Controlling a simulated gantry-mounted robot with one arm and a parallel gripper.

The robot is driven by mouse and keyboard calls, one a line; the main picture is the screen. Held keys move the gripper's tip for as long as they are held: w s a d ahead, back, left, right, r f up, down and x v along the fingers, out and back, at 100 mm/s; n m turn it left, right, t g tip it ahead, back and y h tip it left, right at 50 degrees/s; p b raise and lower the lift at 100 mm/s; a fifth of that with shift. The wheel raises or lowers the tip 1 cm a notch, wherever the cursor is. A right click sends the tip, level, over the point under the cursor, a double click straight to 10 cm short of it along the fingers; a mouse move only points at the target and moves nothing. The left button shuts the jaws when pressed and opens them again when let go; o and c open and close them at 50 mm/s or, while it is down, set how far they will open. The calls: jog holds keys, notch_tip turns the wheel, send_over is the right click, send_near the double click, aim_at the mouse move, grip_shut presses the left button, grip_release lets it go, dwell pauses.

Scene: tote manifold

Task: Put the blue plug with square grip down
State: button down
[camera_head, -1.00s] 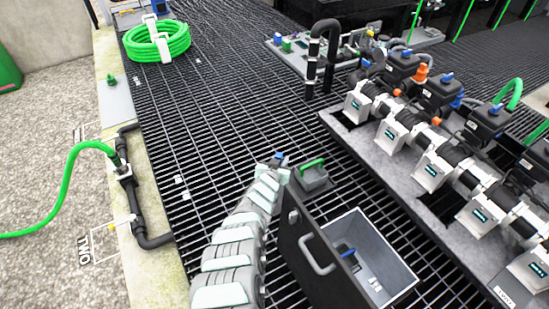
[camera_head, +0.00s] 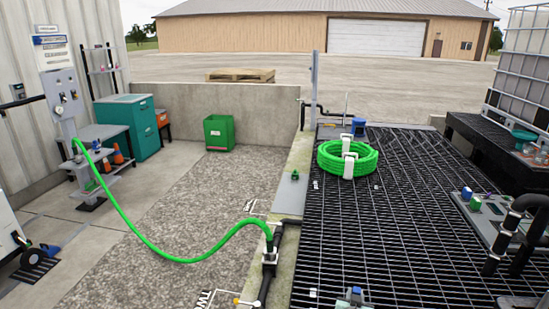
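Only the tip of my gripper (camera_head: 354,299) shows, at the bottom edge of the head view over the dark grating. A small blue piece (camera_head: 356,291) sits at the tip and appears to be the blue plug held between the fingers. Its square grip is too small to make out. The rest of my arm is below the picture.
A green hose coil (camera_head: 347,160) lies on the grating (camera_head: 400,220), which is mostly clear beyond my gripper. A grey board with fittings (camera_head: 478,213) and black pipes (camera_head: 508,235) stand at the right. A green hose (camera_head: 140,236) crosses the gravel at the left.

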jog(key=w+a+f+n+y, duration=0.1)
jog(key=a+f+n+y, duration=0.15)
jog(key=a, duration=0.95)
jog(key=s+a+r+n+y+p, duration=0.15)
jog(key=s+a, duration=0.25)
jog(key=a, duration=0.4)
jog(key=s+a+r+n+y, duration=0.1)
jog(key=s+a+y, duration=0.15)
jog(key=a, duration=0.45)
jog(key=s+a+r+n+y, duration=0.15)
jog(key=s+a, duration=0.25)
jog(key=a, duration=0.4)
jog(key=s+d+r+m+h+p, duration=0.1)
jog(key=s+d+r+h, duration=0.1)
jog(key=s+d+r, duration=0.3)
jog(key=s+d+r+m+h, duration=0.1)
jog(key=s+d+r+m, duration=0.15)
jog(key=s, duration=0.45)
jog(key=s+r+p, duration=0.3)
jog(key=r+p, duration=0.8)
jog(key=p, duration=0.1)
jog(key=s+r+p, duration=0.3)
jog(key=r+p, duration=0.9)
jog(key=p, duration=0.1)
jog(key=s+r+n+p, duration=0.1)
jog(key=s+r+p, duration=0.3)
jog(key=r+p, duration=0.7)
jog(key=shift+r+t+p, duration=0.15)
jog(key=shift+t+p, duration=0.25)
jog(key=shift+p, duration=0.6)
